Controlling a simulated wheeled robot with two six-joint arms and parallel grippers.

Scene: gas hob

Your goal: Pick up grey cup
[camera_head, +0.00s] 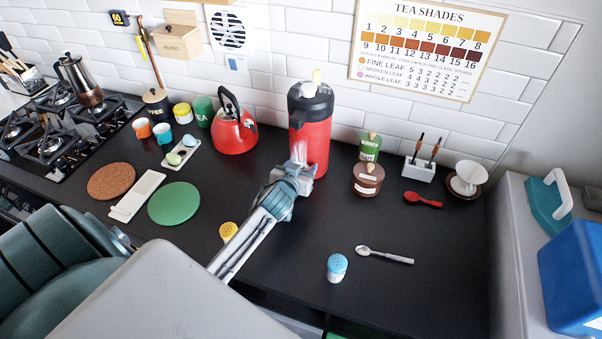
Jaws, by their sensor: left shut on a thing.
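My left gripper (298,170) reaches in from the lower left and is in front of the red pump flask (313,130). It is shut on a small grey thing at its fingertips, which I take to be the grey cup. The jaws and wrist hide most of it, so its shape and whether it touches the counter cannot be told. No other grey cup stands out on the counter. My right gripper is not in view.
A red kettle (234,132) stands left of the flask. A brown jar (367,180) and green tin (370,147) stand to its right. A yellow-topped shaker (228,231) is beside my arm. A blue-topped shaker (337,267) and spoon (385,255) are at the front right.

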